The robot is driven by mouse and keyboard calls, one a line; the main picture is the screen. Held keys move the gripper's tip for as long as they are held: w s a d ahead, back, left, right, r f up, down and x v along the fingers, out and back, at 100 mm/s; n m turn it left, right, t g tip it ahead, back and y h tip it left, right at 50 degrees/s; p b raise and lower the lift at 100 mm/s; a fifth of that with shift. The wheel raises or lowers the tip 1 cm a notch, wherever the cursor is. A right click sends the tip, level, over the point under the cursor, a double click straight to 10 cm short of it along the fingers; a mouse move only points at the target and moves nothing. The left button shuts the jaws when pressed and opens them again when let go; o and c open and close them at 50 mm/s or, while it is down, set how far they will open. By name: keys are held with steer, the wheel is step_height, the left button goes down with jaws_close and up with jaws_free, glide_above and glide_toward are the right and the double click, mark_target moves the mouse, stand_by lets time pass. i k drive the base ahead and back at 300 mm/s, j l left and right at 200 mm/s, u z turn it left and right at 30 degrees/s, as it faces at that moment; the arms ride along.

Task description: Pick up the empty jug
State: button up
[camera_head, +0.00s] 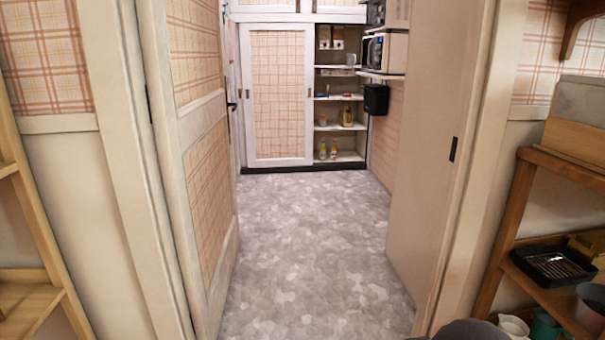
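No jug can be made out for certain. A small pale, clear-looking vessel (351,59) stands on an upper shelf of the far cabinet and may be a jug. A white vessel (513,326) at the bottom right, partly cut off by the picture edge, could also be one. Whether either is empty cannot be seen. My gripper is not in view; a dark rounded shape at the bottom edge hides a little of the floor.
An open doorway leads to a clear grey floor (310,250). A plaid-panelled door (205,190) stands open on the left, a plain door (430,150) on the right. The far cabinet has a sliding door (277,95). A wooden shelf (515,215) with a black tray (553,265) stands right.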

mark_target(350, 58)
steer(key=i, duration=4.6)
steer(key=i+z, duration=0.2)
steer(key=i, duration=0.3)
steer(key=i+j+z, duration=0.15)
steer(key=i, duration=0.3)
